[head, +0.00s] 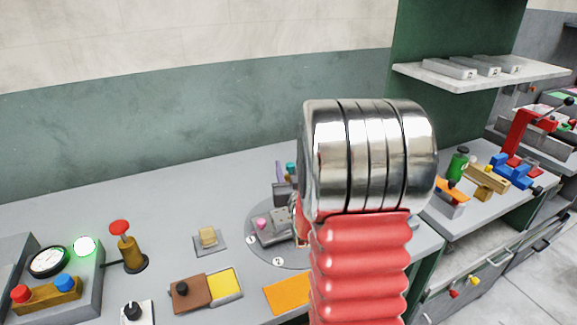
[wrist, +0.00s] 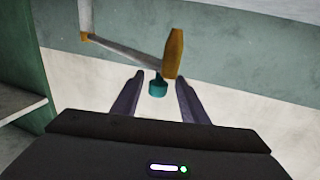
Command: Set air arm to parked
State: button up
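No part is labelled as the air arm. In the wrist view a thin grey bar (wrist: 125,50) runs from a small orange joint at upper left to an orange-brown block (wrist: 173,53); I cannot tell whether this is the air arm. A teal knob-like piece (wrist: 157,87) shows between the fingers of my gripper (wrist: 160,77), which are dark and spread apart. I see no clear contact with it. In the head view a teal piece (head: 291,168) stands beside a purple finger-like part behind my arm. My arm hides most of that spot.
A grey round plate (head: 257,232) marked 1 and 2 lies partly behind my arm. On the bench stand a red-topped lever (head: 121,240), a gauge box (head: 90,265), a brown-and-yellow block (head: 208,290) and an orange pad (head: 287,294). A shelf (head: 485,75) is at upper right.

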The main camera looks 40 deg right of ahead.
jog(key=shift+w, duration=0.15)
jog(key=shift+d, duration=0.1)
jog(key=c, duration=0.3)
grip_shut()
